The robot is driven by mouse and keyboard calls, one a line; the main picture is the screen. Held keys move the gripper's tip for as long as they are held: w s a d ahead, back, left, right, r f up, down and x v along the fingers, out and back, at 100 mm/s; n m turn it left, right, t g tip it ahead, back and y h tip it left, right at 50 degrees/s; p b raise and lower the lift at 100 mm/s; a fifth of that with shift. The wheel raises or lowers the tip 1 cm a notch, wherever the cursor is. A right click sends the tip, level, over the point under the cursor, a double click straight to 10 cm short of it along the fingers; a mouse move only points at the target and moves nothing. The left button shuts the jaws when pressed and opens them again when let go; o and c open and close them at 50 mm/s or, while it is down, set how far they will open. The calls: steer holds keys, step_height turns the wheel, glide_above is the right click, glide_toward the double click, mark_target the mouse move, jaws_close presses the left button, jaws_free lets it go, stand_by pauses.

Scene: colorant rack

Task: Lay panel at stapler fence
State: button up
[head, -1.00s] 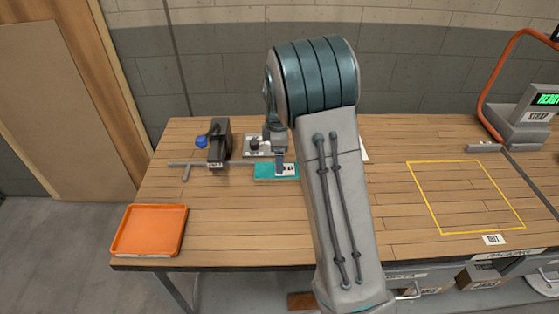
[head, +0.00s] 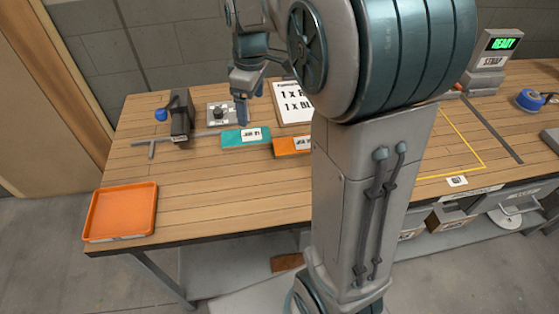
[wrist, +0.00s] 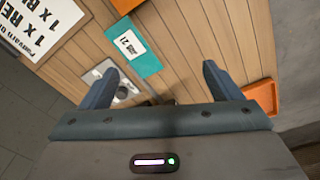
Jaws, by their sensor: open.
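The teal panel (head: 235,144), with a white job label, lies flat on the bench; it also shows in the wrist view (wrist: 140,63). The grey fence bar (head: 205,134) runs from the dark stapler (head: 181,118) towards the panel's left end and back edge. I cannot tell whether panel and bar touch. My gripper (head: 242,112) is just behind and above the panel in the head view. In the wrist view my gripper (wrist: 160,78) has its fingers wide apart with nothing between them, and the panel lies beyond the fingertips.
An orange panel (head: 288,147) lies right of the teal one, partly hidden by my arm. A printed sheet (head: 292,103) stands behind. A plate with a black knob (head: 220,113) is near my gripper. An orange tray (head: 122,212) sits front left.

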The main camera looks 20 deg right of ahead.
steer(key=s+f+m+t, duration=0.2)
steer(key=s+m, duration=0.8)
steer(key=s, duration=0.9)
steer(key=shift+s, duration=0.3)
